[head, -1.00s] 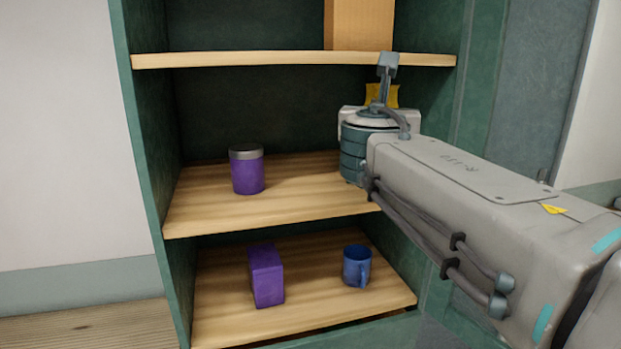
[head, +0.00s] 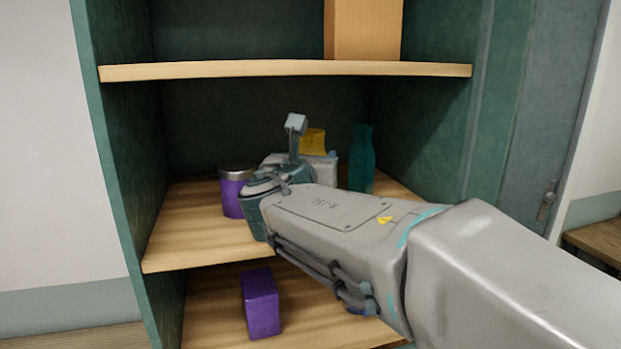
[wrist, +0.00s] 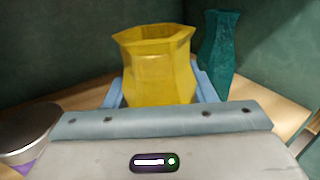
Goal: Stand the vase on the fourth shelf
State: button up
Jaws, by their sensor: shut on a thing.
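The yellow faceted vase (wrist: 155,75) stands upright between the blue-grey fingers of my gripper (wrist: 158,92) in the wrist view. My gripper is shut on it. In the head view, the top of the vase (head: 313,140) shows behind my wrist, over the wooden shelf (head: 185,235) below the upper board. My wrist hides its base, so I cannot tell whether it touches the shelf. A teal bottle-shaped vessel (head: 361,158) stands on this shelf just to the right; it also shows in the wrist view (wrist: 219,52).
A purple jar with a grey lid (head: 234,195) stands left of my wrist. An upper board (head: 280,70) above carries a tan box (head: 362,28). A purple block (head: 261,303) is on the shelf below. Green side walls close in the bookcase.

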jog(key=shift+a+f, duration=0.2)
jog(key=shift+f, duration=1.9)
jog(key=shift+f, duration=0.2)
jog(key=o, duration=1.1)
jog(key=shift+o, duration=0.2)
jog(key=shift+r, duration=0.15)
jog(key=shift+s, duration=0.15)
jog(key=b+v, duration=0.2)
jog(key=v, duration=0.9)
jog(key=shift+s, duration=0.35)
